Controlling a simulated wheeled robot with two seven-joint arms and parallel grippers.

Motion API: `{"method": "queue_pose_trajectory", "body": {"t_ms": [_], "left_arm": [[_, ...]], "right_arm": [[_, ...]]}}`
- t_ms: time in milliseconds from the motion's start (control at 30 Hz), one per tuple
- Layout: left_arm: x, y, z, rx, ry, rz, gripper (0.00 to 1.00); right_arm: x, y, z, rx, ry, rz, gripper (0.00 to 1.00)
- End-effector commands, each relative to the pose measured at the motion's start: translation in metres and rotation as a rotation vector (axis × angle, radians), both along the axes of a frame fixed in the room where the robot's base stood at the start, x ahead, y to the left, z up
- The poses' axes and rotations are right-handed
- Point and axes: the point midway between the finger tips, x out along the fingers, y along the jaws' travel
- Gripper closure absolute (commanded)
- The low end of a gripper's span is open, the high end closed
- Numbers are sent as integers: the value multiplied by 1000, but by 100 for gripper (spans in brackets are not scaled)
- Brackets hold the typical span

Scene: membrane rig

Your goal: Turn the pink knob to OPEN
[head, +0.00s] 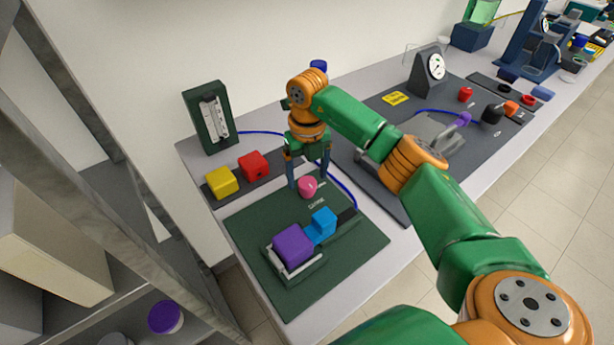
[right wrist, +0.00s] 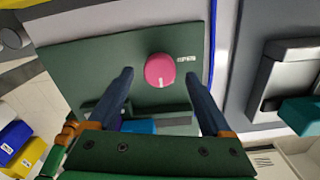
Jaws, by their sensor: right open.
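The pink knob (head: 307,187) is a round knob on the dark green panel (head: 345,262). In the right wrist view the knob (right wrist: 160,68) carries a small pale mark near its lower edge. A small white label (right wrist: 186,58) is printed beside it; its lettering is too small to read surely. My right gripper (head: 308,183) points down over the knob with its fingers apart. In the right wrist view the knob shows between and just beyond the fingertips (right wrist: 158,75); I cannot tell whether they touch it. My left gripper is not in view.
A purple block (head: 292,245) and a blue block (head: 322,222) sit on the panel's front part. Yellow (head: 221,182) and red (head: 254,165) blocks stand behind it. A blue tube runs right of the knob.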

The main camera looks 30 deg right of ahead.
Motion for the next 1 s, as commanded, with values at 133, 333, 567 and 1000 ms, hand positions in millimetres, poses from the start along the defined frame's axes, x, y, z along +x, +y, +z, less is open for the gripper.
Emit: {"method": "queue_pose_trajectory", "body": {"t_ms": [133,333,567,1000], "left_arm": [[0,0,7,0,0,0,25],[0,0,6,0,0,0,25],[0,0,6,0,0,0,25],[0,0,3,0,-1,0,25]], "right_arm": [[0,0,-16,0,2,-1,17],[0,0,-20,0,-1,0,17],[0,0,-20,0,-1,0,65],[0,0,-20,0,-1,45,100]]}}
